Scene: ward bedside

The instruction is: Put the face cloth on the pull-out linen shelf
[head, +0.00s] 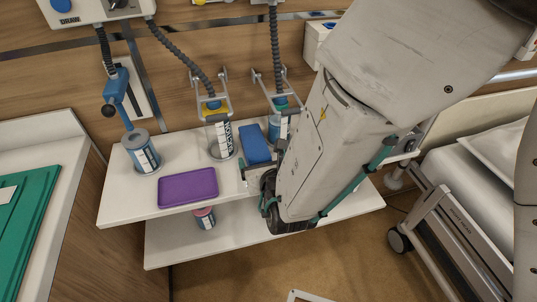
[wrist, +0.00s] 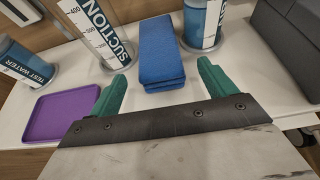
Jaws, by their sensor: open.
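The face cloth appears to be the folded blue cloth (head: 255,144), lying on the upper white shelf (head: 125,200) right of the purple tray. In the wrist view the cloth (wrist: 160,50) is centred ahead of my gripper (wrist: 162,74). The green fingers are spread open, with its near end roughly between the tips; clear gaps show on both sides. In the head view my arm hides most of the gripper. The pull-out linen shelf seems to be the lower white board (head: 175,246), extending forward below the upper shelf; my arm covers part of it.
A suction canister (head: 220,140) stands close left of the cloth, another canister (wrist: 203,22) behind its right side. A purple tray (head: 188,187) and a test water jar (head: 142,153) are farther left. A small pink-lidged jar (head: 205,219) stands on the lower board. A bed (head: 470,190) is right.

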